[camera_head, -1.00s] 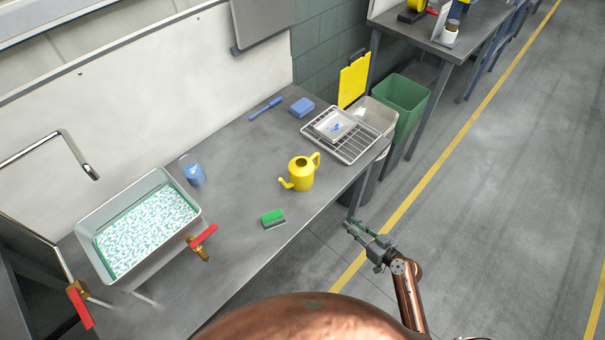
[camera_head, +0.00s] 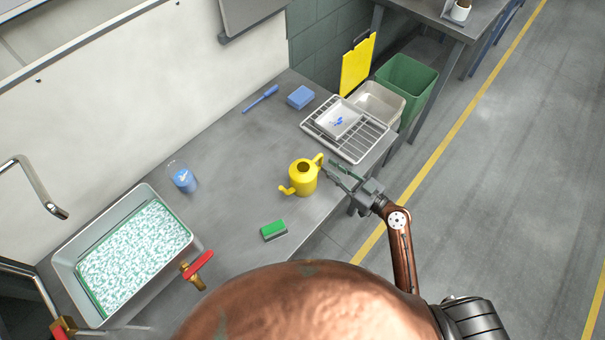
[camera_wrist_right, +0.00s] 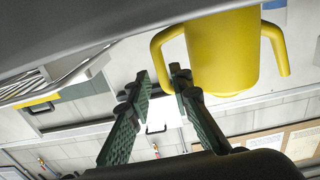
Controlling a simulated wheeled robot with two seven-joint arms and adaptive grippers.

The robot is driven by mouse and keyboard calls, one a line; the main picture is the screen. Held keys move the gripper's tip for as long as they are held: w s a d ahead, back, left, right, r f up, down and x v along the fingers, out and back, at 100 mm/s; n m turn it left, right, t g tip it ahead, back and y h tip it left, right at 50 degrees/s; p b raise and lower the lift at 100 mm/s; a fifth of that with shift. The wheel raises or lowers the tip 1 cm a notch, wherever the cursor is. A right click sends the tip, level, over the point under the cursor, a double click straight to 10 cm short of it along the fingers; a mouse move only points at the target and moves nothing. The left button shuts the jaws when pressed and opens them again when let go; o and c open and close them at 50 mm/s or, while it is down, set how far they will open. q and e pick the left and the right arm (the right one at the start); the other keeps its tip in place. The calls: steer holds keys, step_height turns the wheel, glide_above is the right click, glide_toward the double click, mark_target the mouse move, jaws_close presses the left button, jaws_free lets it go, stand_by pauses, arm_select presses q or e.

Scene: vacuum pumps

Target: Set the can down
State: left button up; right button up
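The yellow watering can (camera_head: 303,180) stands upright on the grey worktop (camera_head: 235,140), near its front edge. Its spout points left and its handle points right. My right gripper (camera_head: 337,173) is at the handle side of the can, with its fingers open. In the right wrist view the can (camera_wrist_right: 222,50) appears upside down, and the open fingers (camera_wrist_right: 160,78) are close to its handle, which shows between their tips. I cannot tell whether they touch it. My left gripper is not in view.
A green sponge brush (camera_head: 273,230) lies in front of the can. Behind it are a wire rack (camera_head: 365,145) with a white tray (camera_head: 338,119), a blue sponge (camera_head: 300,97) and a blue brush (camera_head: 262,97). A blue cup (camera_head: 183,177) and a sink (camera_head: 68,262) are left.

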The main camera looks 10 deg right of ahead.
mark_target(323, 161)
steer(key=x, duration=0.3)
steer(key=shift+w+a+r, duration=0.1)
steer(key=shift+w+a, duration=0.15)
steer(key=shift+w, duration=0.05)
steer(key=shift+w+a+p, duration=0.2)
steer(key=shift+w+p, duration=0.1)
steer(key=c, duration=0.5)
jaws_close()
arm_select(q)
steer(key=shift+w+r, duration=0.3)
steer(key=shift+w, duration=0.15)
